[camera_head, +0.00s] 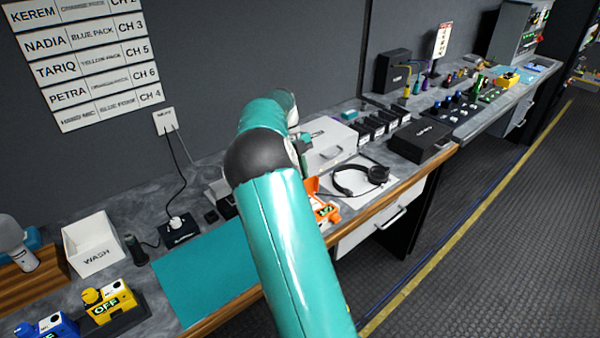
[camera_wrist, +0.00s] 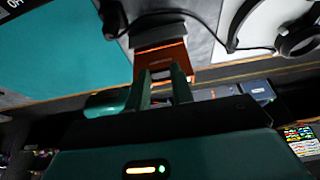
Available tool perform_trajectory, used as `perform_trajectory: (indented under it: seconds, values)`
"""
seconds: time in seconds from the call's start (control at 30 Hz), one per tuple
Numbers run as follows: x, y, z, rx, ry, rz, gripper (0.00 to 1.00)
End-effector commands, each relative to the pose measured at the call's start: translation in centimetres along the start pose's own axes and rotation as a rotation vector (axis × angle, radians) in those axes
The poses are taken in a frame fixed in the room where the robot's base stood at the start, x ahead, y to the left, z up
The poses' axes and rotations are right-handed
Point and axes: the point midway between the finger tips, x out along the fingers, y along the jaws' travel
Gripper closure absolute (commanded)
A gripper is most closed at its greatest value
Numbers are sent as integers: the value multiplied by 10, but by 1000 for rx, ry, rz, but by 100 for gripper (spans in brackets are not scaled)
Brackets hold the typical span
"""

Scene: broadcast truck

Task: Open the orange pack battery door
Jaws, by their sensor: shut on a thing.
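The orange pack (camera_head: 326,211) lies on the bench in the head view, beside the headphones and partly hidden behind my arm. Its orange face with small dark lettering (camera_wrist: 165,54) shows in the wrist view, joined to a grey part. My gripper (camera_wrist: 162,73) has both fingertips at the lower part of this orange face and is shut on the orange pack. I cannot tell whether the fingers hold the battery door or the body, nor how far the door is open.
Black headphones (camera_head: 360,178) lie on a white sheet close to the pack. A teal mat (camera_head: 205,275) lies clear to the left. A white WASH bin (camera_head: 92,246) and a yellow pack (camera_head: 109,300) stand further left. A black box (camera_head: 421,141) stands to the right.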

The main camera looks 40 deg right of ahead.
Motion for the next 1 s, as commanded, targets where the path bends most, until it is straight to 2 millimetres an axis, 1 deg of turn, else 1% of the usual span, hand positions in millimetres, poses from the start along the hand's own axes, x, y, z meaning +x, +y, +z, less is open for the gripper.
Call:
perform_trajectory:
  seconds: [0.3, 0.33, 0.4, 0.43, 0.77, 0.87, 1.0]
  values:
    - [0, 0, 0, -1, 0, 0, 100]
    - [0, 0, 0, -1, 0, 0, 73]
    - [0, 0, 0, -1, 0, 0, 59]
    - [0, 0, 0, -1, 0, 0, 55]
    - [-2, 0, 0, 0, -1, 0, 55]
    - [-11, 0, 1, 0, -1, -1, 55]
    - [-35, -1, 1, -1, -3, -3, 55]
